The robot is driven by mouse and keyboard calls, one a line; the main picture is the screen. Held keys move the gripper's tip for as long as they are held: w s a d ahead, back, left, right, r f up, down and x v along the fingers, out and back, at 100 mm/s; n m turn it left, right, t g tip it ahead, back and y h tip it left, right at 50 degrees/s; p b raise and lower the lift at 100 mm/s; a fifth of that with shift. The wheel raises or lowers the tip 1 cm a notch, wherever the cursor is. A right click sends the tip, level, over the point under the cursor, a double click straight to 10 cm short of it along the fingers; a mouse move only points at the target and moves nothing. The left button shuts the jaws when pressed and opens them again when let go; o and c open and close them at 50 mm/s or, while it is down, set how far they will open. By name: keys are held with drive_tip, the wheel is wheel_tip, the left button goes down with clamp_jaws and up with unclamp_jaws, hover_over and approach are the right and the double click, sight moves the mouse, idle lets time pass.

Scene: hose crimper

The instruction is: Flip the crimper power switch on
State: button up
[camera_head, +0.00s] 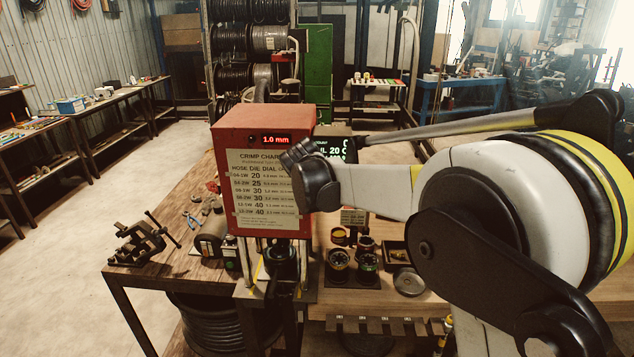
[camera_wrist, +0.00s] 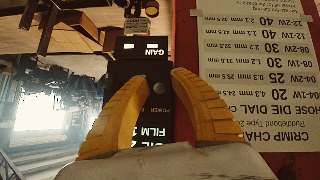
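The red crimper (camera_head: 262,130) stands on the workbench with a lit 1.0 mm readout and a crimp chart on its front. In the wrist view, which is upside down, a black control panel (camera_wrist: 150,68) beside the chart carries the words POWER and GAIN. A small round grey knob or switch (camera_wrist: 158,88) sits near the POWER label; its on or off position cannot be told. My gripper (camera_wrist: 161,79) is open, its yellow fingers on either side of this knob, with nothing held. Contact cannot be told. In the head view my arm hides the fingers and part of the panel.
A vise (camera_head: 140,243) and pliers lie on the bench to the left. Several round dies (camera_head: 340,260) and a tray (camera_head: 393,252) are right of the crimper, below my arm. A hose coil (camera_head: 215,325) is under the bench. Floor at left is clear.

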drive_tip(key=shift+r, duration=0.15)
drive_tip(key=v, duration=1.2)
drive_tip(key=s+d+f+g+b, duration=0.2)
drive_tip(key=s+d+f+b, duration=1.1)
drive_tip(key=s+f+b, duration=0.3)
drive_tip(key=s+d+f+b, duration=0.3)
drive_tip(key=s+f+b, duration=0.4)
drive_tip(key=f, duration=0.5)
drive_tip(key=s+d+f+g+y+b, duration=0.1)
drive_tip(key=s+d+f+b, duration=0.2)
drive_tip(key=s+f+b, duration=0.3)
drive_tip(key=s+f, duration=0.4)
drive_tip(key=f, duration=0.3)
drive_tip(key=shift+s+f+m+y+b, duration=0.15)
drive_tip(key=shift+s+m+y+b, duration=0.15)
drive_tip(key=shift+s+m+b, duration=0.1)
